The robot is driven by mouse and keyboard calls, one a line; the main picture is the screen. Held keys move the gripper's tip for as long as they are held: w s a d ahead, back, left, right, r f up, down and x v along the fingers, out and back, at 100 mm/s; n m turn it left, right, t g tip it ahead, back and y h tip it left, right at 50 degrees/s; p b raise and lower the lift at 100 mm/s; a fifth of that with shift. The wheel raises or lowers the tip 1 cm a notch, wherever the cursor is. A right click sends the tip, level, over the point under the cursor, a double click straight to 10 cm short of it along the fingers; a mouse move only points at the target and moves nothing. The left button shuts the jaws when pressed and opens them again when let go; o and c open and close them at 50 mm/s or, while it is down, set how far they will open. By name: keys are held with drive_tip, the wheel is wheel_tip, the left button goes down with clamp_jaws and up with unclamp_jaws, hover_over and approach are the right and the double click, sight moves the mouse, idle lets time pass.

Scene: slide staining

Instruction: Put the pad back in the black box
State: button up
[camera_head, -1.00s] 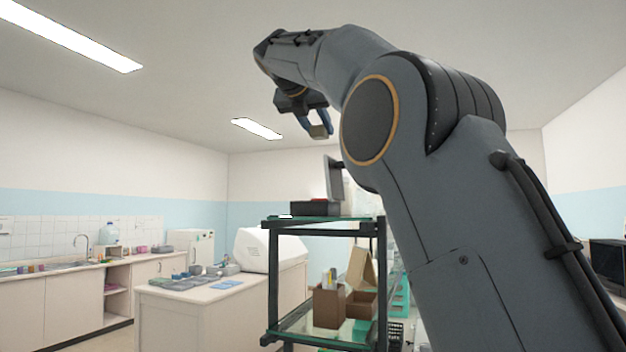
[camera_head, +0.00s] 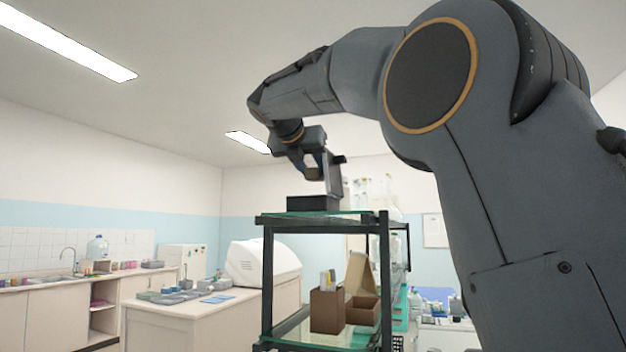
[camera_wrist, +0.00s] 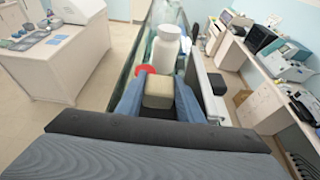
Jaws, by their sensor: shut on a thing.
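The black box (camera_head: 312,203) sits on the glass top of the dark shelf rack. Its grey lid (camera_head: 334,178) stands open, roughly upright, at the right side. My gripper (camera_head: 315,170) is just above the box, close beside the lid, pointing down. In the wrist view my gripper (camera_wrist: 158,97) is shut on a tan block, the pad (camera_wrist: 159,88), held between the blue fingers. In the head view the pad is hard to make out. The inside of the box is not visible.
A white bottle (camera_wrist: 167,47) stands beyond the pad, with a red round thing (camera_wrist: 146,69) near it. Brown boxes (camera_head: 327,310) are on the lower shelf. A bench with trays (camera_head: 185,297) is at left. Floor between bench and rack is open.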

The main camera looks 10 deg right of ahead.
sight(311, 177)
drive_tip(key=shift+f+b, duration=1.65)
drive_tip(key=shift+b, duration=0.15)
drive_tip(key=shift+f+b, duration=0.75)
drive_tip(key=shift+f, duration=0.85)
drive_tip(key=o, duration=1.2)
drive_tip(key=shift+c, duration=0.2)
drive_tip(key=shift+b+v, duration=0.85)
drive_tip(key=shift+v, duration=3.1)
